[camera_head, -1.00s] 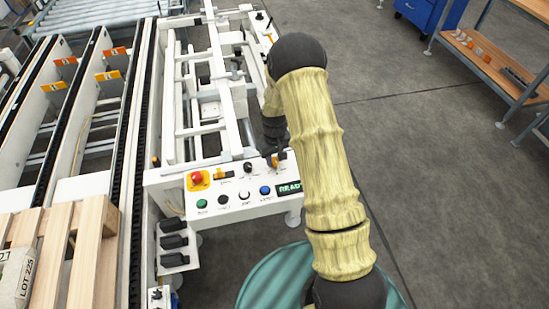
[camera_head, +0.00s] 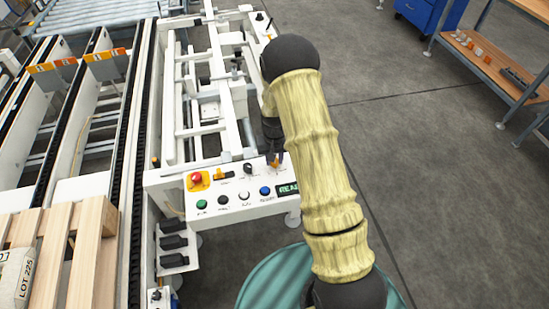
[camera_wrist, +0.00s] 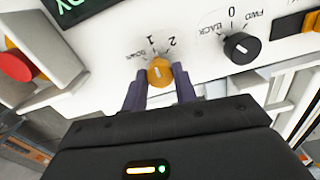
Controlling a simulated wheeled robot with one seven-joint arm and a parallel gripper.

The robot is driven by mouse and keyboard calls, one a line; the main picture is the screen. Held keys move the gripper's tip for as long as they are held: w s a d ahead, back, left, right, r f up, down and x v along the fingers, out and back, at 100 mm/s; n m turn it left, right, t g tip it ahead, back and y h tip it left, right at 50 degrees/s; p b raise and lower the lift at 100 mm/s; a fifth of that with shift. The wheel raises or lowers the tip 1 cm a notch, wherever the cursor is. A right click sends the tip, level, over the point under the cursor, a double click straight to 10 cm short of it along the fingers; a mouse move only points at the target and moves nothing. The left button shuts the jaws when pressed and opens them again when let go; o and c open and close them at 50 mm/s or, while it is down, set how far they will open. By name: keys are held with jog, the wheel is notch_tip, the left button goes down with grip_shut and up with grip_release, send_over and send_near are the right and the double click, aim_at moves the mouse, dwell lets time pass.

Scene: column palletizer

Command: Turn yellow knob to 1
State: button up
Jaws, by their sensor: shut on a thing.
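The yellow knob (camera_wrist: 160,73) sits on the white control panel (camera_wrist: 95,75). My gripper (camera_wrist: 160,85) has one finger on each side of the knob and is shut on it. The marks DOWN, 1 and 2 stand on the panel around the knob's far side. The pale line on the knob points roughly up in the wrist view, towards the 1 and 2 side; its exact setting is hard to tell.
A black FWD/BACK knob (camera_wrist: 241,47) is beside the yellow knob. A red emergency button (camera_head: 197,178), a green button (camera_head: 202,204), a blue button (camera_head: 265,191) and a lit display (camera_head: 288,188) share the panel. A pallet (camera_head: 65,245) with a sack lies at left.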

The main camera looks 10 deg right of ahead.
jog(key=o, duration=1)
jog(key=shift+c, duration=0.2)
notch_tip(320, 180, up, 18)
jog(key=b, duration=0.1)
jog(key=shift+f, duration=0.25)
jog(key=s+r+t+p, duration=0.1)
jog(key=s+r, duration=0.3)
jog(key=s, duration=0.6)
jog(key=s+r+n+t+p, duration=0.1)
jog(key=s+r+p, duration=0.2)
jog(key=s, duration=0.7)
jog(key=shift+s+r+t, duration=0.3)
jog(key=shift+s+r, duration=0.05)
jog(key=shift+r, duration=0.15)
